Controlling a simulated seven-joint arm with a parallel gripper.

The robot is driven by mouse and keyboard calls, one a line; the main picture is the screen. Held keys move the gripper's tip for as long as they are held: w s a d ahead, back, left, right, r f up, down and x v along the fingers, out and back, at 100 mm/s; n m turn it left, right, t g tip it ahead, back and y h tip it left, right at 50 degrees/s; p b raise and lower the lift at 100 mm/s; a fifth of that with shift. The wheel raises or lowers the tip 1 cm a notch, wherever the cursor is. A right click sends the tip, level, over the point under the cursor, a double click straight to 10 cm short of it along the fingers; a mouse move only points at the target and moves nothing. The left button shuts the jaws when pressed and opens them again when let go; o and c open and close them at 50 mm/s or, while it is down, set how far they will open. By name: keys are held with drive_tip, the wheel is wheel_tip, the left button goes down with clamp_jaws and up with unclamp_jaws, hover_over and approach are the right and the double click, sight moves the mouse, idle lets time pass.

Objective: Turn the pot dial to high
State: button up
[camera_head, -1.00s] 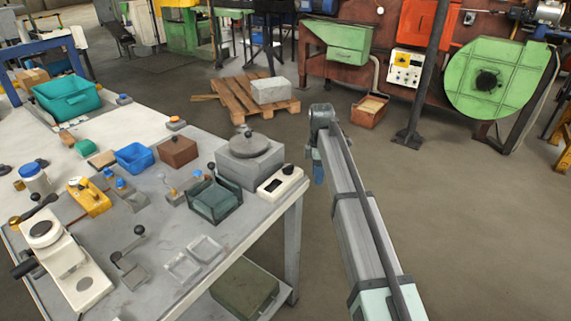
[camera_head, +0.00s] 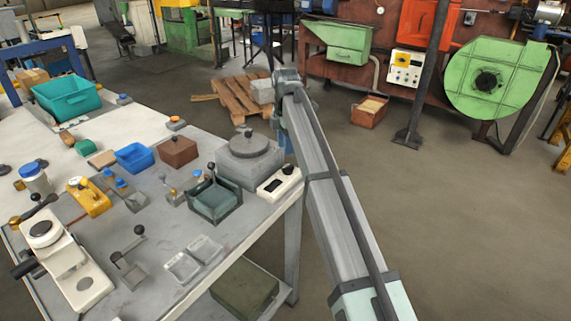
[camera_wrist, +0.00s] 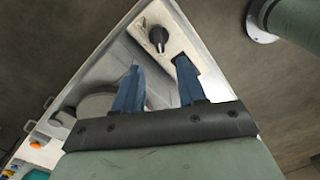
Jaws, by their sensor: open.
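A white control box (camera_head: 279,184) sits at the right corner of the grey table, with a black knob (camera_head: 288,169) on its far end and a dark slot nearer. I take this knob for the pot dial. In the wrist view the knob (camera_wrist: 157,36) stands on the white box (camera_wrist: 180,42), just beyond my fingertips. My gripper (camera_wrist: 158,65) has two blue fingers apart with nothing between them. The right finger overlaps the box's dark slot in that view. In the head view my arm mostly hides the gripper. The dial's setting is too small to read.
A grey block with a round lid (camera_head: 249,146) stands left of the box. A dark green tray-like fixture (camera_head: 216,203) with a lever is nearby. A white lever press (camera_head: 62,262) is at the left. Floor right of the table is open.

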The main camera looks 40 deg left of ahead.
sight(286, 167)
wheel_tip(286, 167, down, 8)
drive_tip(key=shift+f, duration=0.1)
idle(0.4)
drive_tip(key=shift+c, duration=0.4)
clamp_jaws()
